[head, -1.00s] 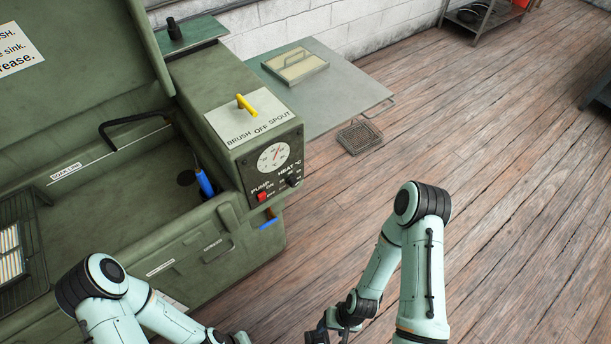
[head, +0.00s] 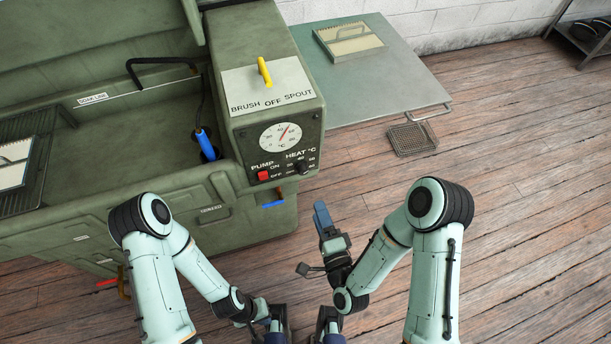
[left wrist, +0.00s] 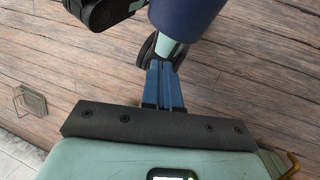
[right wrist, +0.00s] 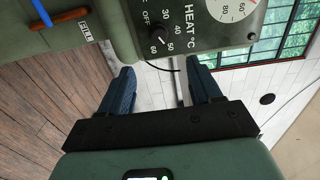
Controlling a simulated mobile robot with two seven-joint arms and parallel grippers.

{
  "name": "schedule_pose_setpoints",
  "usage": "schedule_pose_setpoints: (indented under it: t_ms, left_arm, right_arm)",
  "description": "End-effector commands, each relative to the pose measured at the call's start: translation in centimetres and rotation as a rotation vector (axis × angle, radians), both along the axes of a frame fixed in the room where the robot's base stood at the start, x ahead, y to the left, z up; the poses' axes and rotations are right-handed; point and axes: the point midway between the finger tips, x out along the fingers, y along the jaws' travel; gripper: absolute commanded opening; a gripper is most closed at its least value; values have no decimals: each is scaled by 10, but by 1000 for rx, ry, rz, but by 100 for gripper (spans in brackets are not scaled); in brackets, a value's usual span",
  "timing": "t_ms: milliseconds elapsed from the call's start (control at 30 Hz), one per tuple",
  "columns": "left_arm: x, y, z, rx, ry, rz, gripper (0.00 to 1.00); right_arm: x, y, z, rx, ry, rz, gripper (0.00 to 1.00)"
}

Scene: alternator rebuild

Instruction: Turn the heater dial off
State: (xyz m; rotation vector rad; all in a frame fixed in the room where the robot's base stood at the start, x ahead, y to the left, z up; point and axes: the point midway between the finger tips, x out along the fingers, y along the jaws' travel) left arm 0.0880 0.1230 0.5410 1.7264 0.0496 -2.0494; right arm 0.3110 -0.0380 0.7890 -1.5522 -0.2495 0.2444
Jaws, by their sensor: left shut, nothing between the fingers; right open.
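The heater dial (head: 302,166) is a small black knob under the "HEAT °C" label on the front panel of the green washer (head: 275,138). It also shows in the right wrist view (right wrist: 155,31), with OFF, 30, 40, 50 and 60 around it; I cannot read its pointer surely. My right gripper (head: 322,213) points up toward the panel, short of the dial and touching nothing. In the right wrist view its fingers (right wrist: 162,75) are apart and empty, with the dial beyond them. My left gripper (left wrist: 163,68) is shut and empty, low over the floor.
A red pump switch (head: 263,176) sits left of the dial, below a round gauge (head: 280,137). A yellow lever (head: 265,71) tops the housing. A blue-handled valve (head: 273,204) sticks out below the panel. A grey side table (head: 390,85) stands right. Floor in front is clear.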

Motion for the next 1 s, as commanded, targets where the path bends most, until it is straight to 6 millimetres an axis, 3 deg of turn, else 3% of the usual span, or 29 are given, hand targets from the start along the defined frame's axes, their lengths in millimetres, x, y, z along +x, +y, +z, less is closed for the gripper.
schedule_pose_setpoints:
  t_ms: [400,833,1000]
  left_arm:
    - [13,1,-51,10,-57,14,0]
    - [81,29,-117,91,-244,83,0]
    - [79,28,-107,89,-241,82,0]
  right_arm:
    - [26,8,-5,-2,-3,-1,64]
    - [50,16,-5,-1,-3,-1,64]
    - [87,28,0,-1,1,-2,64]
